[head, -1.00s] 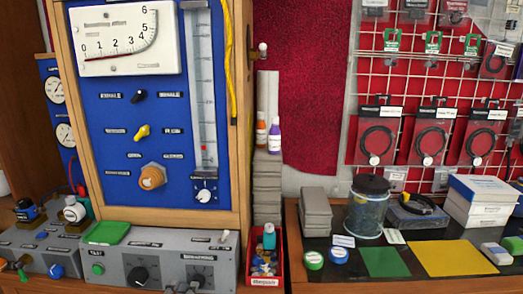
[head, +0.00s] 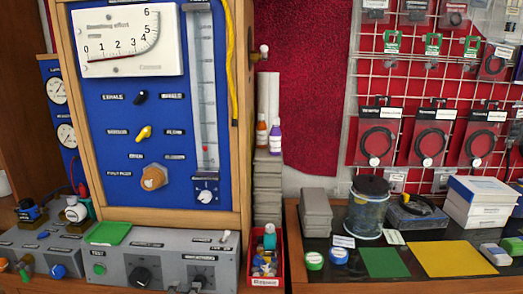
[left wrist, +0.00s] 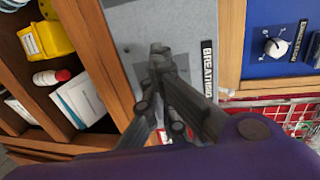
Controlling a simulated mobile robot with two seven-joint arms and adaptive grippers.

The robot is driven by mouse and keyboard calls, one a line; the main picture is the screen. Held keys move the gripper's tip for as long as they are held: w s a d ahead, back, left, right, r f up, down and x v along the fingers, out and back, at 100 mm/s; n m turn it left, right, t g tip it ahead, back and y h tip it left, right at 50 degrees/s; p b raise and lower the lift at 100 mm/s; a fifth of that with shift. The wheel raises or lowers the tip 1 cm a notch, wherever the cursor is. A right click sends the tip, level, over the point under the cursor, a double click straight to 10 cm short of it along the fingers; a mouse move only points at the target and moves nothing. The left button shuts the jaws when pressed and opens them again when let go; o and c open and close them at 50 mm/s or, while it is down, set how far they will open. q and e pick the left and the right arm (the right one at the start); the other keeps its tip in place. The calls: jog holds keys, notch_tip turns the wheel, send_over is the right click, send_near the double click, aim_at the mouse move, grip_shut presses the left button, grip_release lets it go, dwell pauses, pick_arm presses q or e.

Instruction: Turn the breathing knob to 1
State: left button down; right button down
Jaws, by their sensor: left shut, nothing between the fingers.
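The grey control box (head: 75,248) runs along the bottom of the head view. A label reading BREATHING shows on its grey face in the left wrist view (left wrist: 207,68), beside a darker square plate (left wrist: 186,68). My left gripper (left wrist: 160,48) is shut and empty, its fingertips over that plate. The breathing knob is hidden behind the fingers or too unclear to tell apart, so its setting cannot be read. My right gripper is not in view.
A large black knob (head: 140,276) and a green button (head: 99,269) sit left on the same box. A toggle switch (head: 225,237) stands up on its top right. A red bin (head: 265,281) stands close to the right. The blue panel (head: 115,180) rises behind.

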pick_arm(q)
jog(key=shift+d, duration=0.6)
jog(key=shift+w+r, duration=0.1)
dwell(0.3)
